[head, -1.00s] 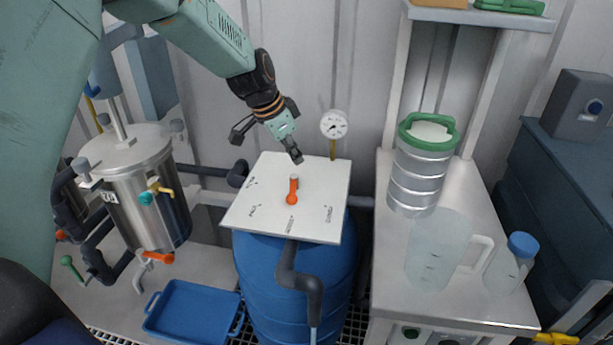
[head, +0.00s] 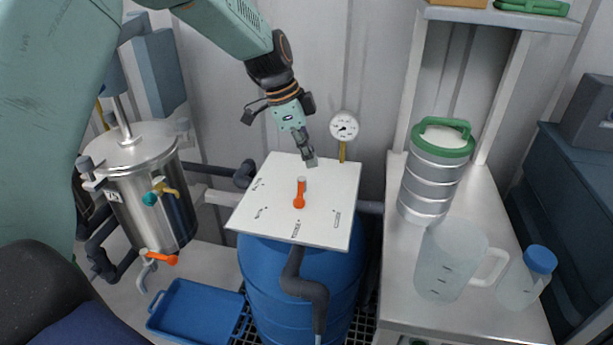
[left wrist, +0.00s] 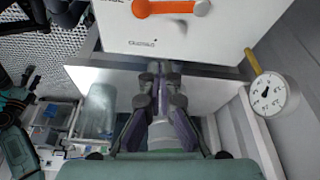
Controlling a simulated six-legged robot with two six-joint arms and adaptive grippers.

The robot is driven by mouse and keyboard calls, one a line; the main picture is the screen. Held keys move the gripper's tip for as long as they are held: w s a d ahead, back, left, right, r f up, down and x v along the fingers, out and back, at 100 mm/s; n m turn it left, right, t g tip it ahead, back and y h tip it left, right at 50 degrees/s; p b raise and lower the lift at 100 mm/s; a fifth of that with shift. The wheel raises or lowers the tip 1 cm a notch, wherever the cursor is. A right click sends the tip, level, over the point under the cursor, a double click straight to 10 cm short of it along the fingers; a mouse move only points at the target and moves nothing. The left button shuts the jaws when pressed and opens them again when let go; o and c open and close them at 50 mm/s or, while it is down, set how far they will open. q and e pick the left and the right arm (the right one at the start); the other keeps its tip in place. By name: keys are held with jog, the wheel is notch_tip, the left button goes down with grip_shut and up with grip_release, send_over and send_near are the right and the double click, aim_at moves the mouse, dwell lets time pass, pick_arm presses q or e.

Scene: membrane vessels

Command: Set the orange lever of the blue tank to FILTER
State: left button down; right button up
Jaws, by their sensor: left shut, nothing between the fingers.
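The blue tank (head: 262,262) stands at the centre of the head view with a white square plate (head: 325,215) on top. The orange lever (head: 300,193) sits in the middle of the plate, its round orange end toward the front label. The labels around it are too small to read surely. In the left wrist view the lever (left wrist: 170,7) shows at the top edge. My left gripper (head: 311,162) is shut and empty, above the plate's back part and apart from the lever. Its fingers (left wrist: 158,85) show in the wrist view. My right gripper is not in view.
A pressure gauge (head: 344,126) stands behind the plate. A dark pipe (head: 297,272) runs down the tank's front. A steel vessel (head: 150,195) stands left, a blue tray (head: 195,312) front left. A bench (head: 400,285) at right holds a jug (head: 447,262), a bottle (head: 525,278) and a green-lidded canister (head: 436,170).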

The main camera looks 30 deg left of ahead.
aim_at(300, 191)
pick_arm(q)
jog(key=x, duration=0.3)
jog(key=b+x, duration=0.1)
jog(key=x, duration=0.5)
jog(key=shift+a+f+b, duration=0.2)
jog(key=shift+f+b, duration=0.1)
jog(key=shift+f, duration=0.05)
jog(key=shift+s+a+r, duration=0.1)
jog(key=shift+s+a, duration=0.1)
jog(key=shift+a, duration=0.25)
jog(key=shift+s+a, duration=0.2)
jog(key=shift+a, duration=0.3)
jog(key=shift+s+a, duration=0.35)
jog(key=shift+a, duration=0.15)
jog(key=shift+w, duration=0.15)
jog(key=shift+s, duration=0.2)
